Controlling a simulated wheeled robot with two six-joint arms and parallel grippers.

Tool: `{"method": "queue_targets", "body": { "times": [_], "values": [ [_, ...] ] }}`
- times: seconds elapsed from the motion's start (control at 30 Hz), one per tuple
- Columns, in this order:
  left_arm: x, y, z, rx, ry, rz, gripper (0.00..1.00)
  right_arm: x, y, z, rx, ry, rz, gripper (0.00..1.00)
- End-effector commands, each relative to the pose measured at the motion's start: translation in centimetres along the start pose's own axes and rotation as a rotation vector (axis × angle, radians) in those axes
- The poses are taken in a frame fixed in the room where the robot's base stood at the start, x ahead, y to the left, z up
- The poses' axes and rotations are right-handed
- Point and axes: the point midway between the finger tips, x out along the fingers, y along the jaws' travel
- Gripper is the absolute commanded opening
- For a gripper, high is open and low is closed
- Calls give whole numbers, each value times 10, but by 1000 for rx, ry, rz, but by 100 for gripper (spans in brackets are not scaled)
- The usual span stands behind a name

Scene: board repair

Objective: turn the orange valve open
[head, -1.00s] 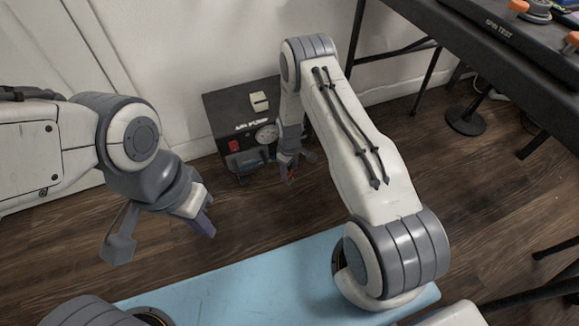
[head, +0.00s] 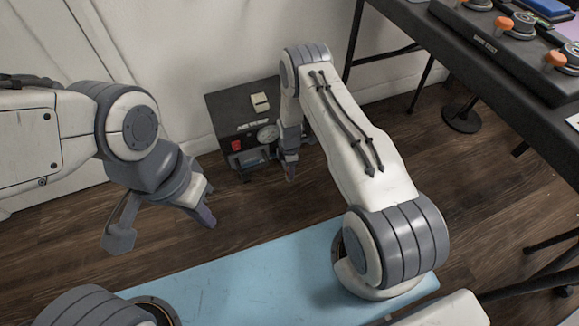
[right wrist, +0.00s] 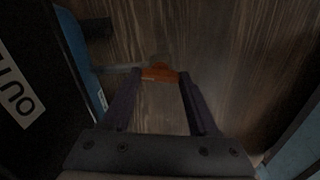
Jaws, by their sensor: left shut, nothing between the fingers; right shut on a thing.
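The orange valve (right wrist: 160,74) shows in the right wrist view as a small orange handle on a thin pipe that comes from the left. My right gripper (right wrist: 160,82) is shut on it, with one dark finger on each side. In the head view my right gripper (head: 290,173) points down at the front right of a black box unit (head: 232,107), and the valve is hidden there. My left gripper (head: 207,213) is shut and empty, in the air left of the unit, well away from the valve.
The unit has a round gauge (head: 267,134) and a red switch (head: 237,146). It stands on the wooden floor by the white wall. A black table (head: 410,22) with orange-handled fixtures is at the upper right. Floor in front of the unit is clear.

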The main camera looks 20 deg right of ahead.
Motion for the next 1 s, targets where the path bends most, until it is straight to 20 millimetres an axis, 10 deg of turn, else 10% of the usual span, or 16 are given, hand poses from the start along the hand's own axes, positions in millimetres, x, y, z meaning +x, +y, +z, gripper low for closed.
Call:
{"method": "queue_targets", "body": {
  "times": [0.9,0.93,1.0],
  "values": [
    [-5,0,0,0,0,0,0,0,0,1,-170,-1,1,4],
    [-5,0,0,0,0,0,0,0,0,1,-171,-1,1,71],
    [-5,0,0,0,0,0,0,0,0,1,-170,0,1,90]
  ]
}}
